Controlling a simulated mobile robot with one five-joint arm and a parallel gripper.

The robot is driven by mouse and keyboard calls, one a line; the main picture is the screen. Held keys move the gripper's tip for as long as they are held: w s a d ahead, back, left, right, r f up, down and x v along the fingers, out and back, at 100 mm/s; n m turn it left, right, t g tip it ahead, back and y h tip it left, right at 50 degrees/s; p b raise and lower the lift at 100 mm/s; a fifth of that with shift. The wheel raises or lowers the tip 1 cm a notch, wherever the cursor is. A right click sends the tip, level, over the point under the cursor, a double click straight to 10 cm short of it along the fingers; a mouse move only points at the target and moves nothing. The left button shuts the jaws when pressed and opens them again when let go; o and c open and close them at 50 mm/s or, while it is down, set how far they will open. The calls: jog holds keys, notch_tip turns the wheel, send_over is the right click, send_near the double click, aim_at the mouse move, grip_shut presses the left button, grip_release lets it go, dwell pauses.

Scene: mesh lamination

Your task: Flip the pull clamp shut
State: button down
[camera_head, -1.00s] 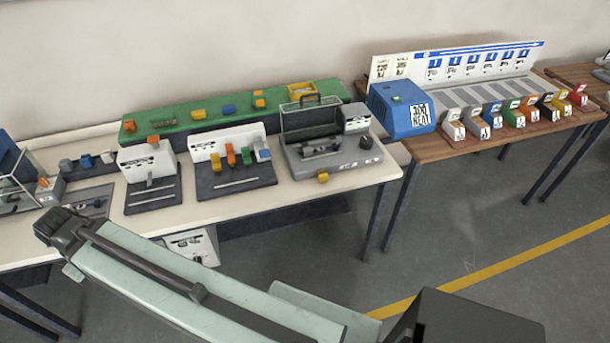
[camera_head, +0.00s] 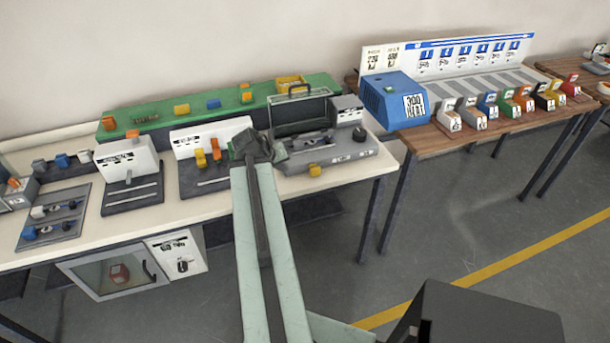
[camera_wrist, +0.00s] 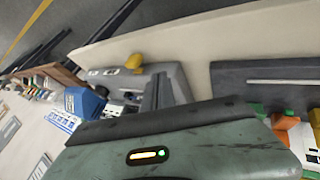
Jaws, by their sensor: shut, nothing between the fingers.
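I cannot tell for certain which part is the pull clamp. A grey machine (camera_head: 345,160) with a raised clear lid (camera_head: 300,115), dark fittings on its bed and a yellow block (camera_head: 315,170) at its front stands at the bench's right end. A grey plate (camera_head: 72,198) with small blue and white-tipped fittings lies at the left. My gripper (camera_head: 262,148) is shut and empty, over the front of the bench just left of the grey machine. Its fingers are not distinct. The wrist view shows the grey machine (camera_wrist: 178,82) with the yellow block (camera_wrist: 134,61) beyond my wrist housing.
A dark fixture plate (camera_head: 205,188) with a white upright panel (camera_head: 208,137) and coloured blocks stands left of my gripper. A green strip (camera_head: 160,115) runs along the back. A blue box (camera_head: 395,100) is on the wooden table at right. Floor is clear in front.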

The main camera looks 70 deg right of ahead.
aim_at(315, 172)
jog(key=b+x, duration=0.8)
jog(key=x, duration=0.2)
jog(key=shift+a+f+b, duration=0.1)
jog(key=shift+f+b, duration=0.25)
jog(key=shift+b, duration=0.05)
jog(key=shift+s+d+r+p, duration=0.2)
jog(key=shift+s+d, duration=0.2)
jog(key=shift+s, duration=0.1)
jog(key=shift+s+d+r+p, duration=0.2)
jog(key=shift+s+d, duration=0.2)
jog(key=shift+s, duration=0.15)
jog(key=shift+s+d, duration=0.45)
jog(key=shift+s, duration=0.1)
jog(key=shift+w, duration=0.15)
